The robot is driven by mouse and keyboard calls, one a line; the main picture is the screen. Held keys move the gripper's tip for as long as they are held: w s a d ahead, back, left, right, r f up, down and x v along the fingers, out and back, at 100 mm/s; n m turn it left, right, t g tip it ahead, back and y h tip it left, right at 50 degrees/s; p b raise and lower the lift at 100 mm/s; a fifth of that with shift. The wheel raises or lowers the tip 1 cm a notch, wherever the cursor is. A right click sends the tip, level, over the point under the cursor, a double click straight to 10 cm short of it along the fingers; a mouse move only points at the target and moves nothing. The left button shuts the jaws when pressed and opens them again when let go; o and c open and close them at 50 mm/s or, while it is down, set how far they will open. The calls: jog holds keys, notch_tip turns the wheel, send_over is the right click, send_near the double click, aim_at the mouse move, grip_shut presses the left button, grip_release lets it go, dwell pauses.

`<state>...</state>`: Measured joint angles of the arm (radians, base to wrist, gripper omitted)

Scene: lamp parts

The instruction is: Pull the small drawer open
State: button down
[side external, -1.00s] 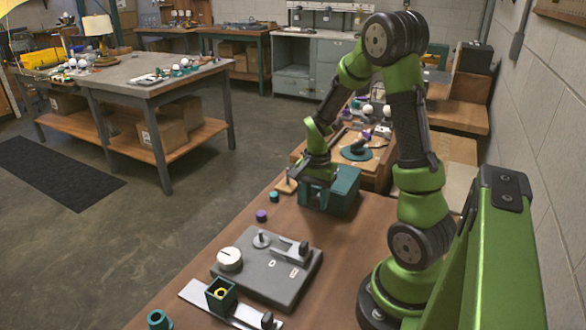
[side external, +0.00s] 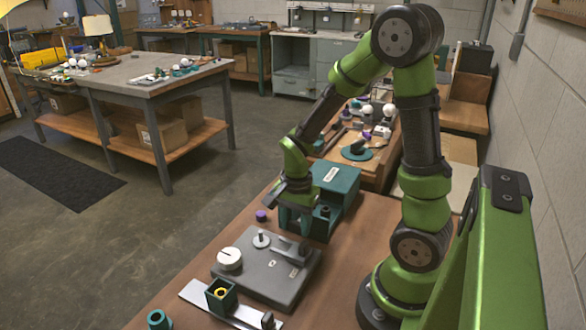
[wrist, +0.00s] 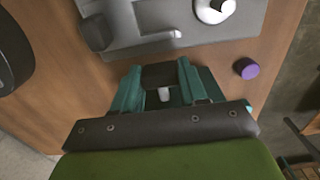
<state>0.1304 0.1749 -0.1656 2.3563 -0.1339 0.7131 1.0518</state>
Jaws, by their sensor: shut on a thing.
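The teal drawer box (side external: 340,182) stands on the brown bench with a pale label on its top. Its small drawer (side external: 318,226) is out of the box towards the near left, and a dark upright piece (side external: 325,212) shows at it. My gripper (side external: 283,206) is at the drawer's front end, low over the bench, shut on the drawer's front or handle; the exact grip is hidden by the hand. In the wrist view, a dark block (wrist: 160,75) and a small white piece (wrist: 164,94) show between two teal sides.
A grey fixture plate (side external: 265,270) with a white knob (side external: 229,258) lies close in front of the drawer. A purple cap (side external: 261,215) stands left of my gripper. A green holder (side external: 221,297) is nearer. Other parts crowd the bench behind the box.

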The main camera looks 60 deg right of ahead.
jog(key=c, duration=0.6)
grip_release()
notch_tip(320, 180, up, 17)
dwell(0.4)
jog(key=s+a+r+n+t+y, duration=0.2)
jog(key=a+n+t, duration=0.5)
jog(key=a+n, duration=0.4)
jog(key=s+n, duration=0.1)
jog(key=n, duration=0.2)
jog(key=shift+s+a+r, duration=0.15)
jog(key=shift+s+r, duration=0.05)
jog(key=shift+r, duration=0.1)
